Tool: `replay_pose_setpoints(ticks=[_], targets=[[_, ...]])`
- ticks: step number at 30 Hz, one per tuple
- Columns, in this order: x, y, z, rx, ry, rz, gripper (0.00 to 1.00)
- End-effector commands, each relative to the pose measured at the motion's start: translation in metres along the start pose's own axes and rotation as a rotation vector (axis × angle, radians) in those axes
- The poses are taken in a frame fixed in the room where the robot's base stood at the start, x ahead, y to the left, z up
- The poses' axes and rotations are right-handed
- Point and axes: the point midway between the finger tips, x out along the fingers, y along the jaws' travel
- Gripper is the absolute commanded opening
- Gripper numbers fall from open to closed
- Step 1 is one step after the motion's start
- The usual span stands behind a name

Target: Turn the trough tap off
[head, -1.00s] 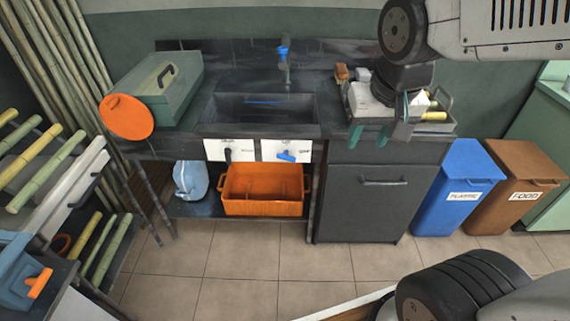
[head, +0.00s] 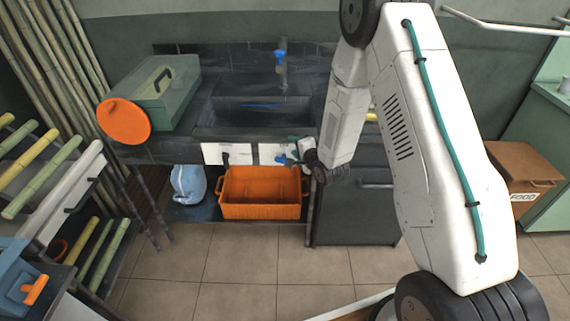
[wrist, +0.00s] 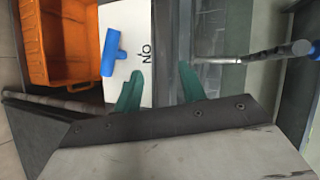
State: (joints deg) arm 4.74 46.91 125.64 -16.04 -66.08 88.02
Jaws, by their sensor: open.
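The trough (head: 262,110) is a dark sink in the counter, with an upright tap (head: 281,65) with a blue top at its back. White panels (head: 228,152) are on the front below it, one carrying a small black handle. In the wrist view, a blue T-shaped handle (wrist: 115,54) sits on a white panel marked "ON" (wrist: 145,58). My gripper (wrist: 160,80) is open and empty, its green fingers apart. The blue handle is beside the left finger, not between the fingers. In the head view my gripper is in front of the right panel, and its fingertips are unclear.
An orange crate (head: 260,194) stands on the shelf below the panels. A green box (head: 165,80) and an orange disc (head: 124,120) are on the left of the counter. A dark cabinet (head: 345,215) is at right, partly behind my arm. The floor in front is clear.

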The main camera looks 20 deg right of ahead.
Motion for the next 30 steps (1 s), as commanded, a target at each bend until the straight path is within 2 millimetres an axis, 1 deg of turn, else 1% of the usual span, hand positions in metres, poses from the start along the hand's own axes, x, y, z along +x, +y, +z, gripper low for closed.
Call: replay_pose_setpoints(ticks=[1,3,6,9,12,14,17,24,27,30], targets=[[0.003,0.025,0.004,0.068,-0.012,-0.033,0.41],[0.003,0.046,0.01,0.164,-0.029,-0.098,0.41],[-0.001,0.071,0.016,0.282,-0.056,-0.175,0.41],[-0.007,0.088,0.021,0.369,-0.078,-0.232,0.41],[-0.011,0.097,0.024,0.419,-0.093,-0.266,0.41],[-0.011,0.099,0.025,0.436,-0.098,-0.279,0.41],[-0.004,0.098,0.025,0.443,-0.102,-0.286,0.41],[0.033,0.086,0.026,0.441,-0.101,-0.286,0.41],[0.046,0.082,0.027,0.441,-0.101,-0.285,0.41],[0.055,0.079,0.028,0.442,-0.101,-0.285,0.41]])
